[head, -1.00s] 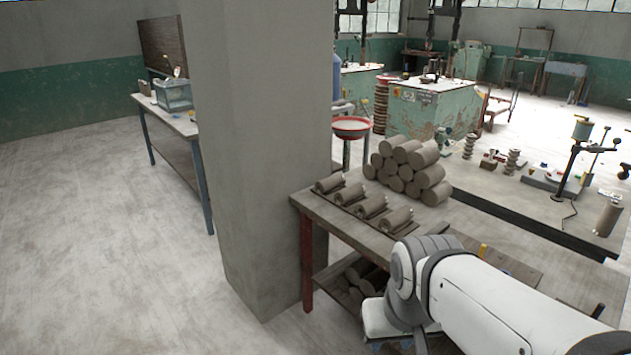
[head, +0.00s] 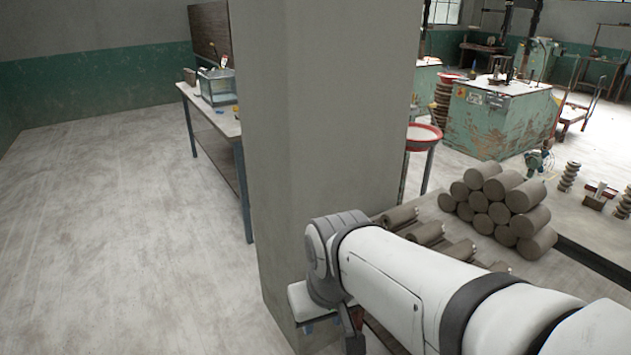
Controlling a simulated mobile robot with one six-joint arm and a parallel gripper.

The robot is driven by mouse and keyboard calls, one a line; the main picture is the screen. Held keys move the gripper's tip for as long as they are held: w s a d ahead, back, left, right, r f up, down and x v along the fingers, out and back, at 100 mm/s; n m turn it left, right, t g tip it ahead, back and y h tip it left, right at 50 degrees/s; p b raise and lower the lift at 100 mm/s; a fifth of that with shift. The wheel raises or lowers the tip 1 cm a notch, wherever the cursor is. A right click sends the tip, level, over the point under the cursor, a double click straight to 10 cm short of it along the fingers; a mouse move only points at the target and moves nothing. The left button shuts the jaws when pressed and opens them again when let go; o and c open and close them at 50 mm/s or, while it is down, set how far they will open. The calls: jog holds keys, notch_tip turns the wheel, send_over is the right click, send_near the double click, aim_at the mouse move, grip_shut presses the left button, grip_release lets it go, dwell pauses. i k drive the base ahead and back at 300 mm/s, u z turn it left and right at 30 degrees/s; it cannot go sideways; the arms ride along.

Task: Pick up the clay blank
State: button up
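Several more lie apart in a row (head: 424,234) left of the pile, partly hidden by my white arm. Which one the task means I cannot tell. My gripper (head: 352,338) shows only as a dark piece below my wrist at the bottom of the picture, left of the row. Its fingertips are cut off or hidden, so I cannot see whether it is open or holds anything.
A grey pillar (head: 322,130) stands close behind my wrist. A side table (head: 212,118) with a glass tank (head: 217,88) stands left of it. The floor (head: 120,230) at left is clear.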

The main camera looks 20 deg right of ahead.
aim_at(393, 218)
jog(key=z, duration=0.15)
jog(key=i, duration=1.15)
jog(key=z, duration=0.55)
jog(key=k, duration=0.9)
jog(key=z, duration=0.2)
jog(key=i, duration=0.9)
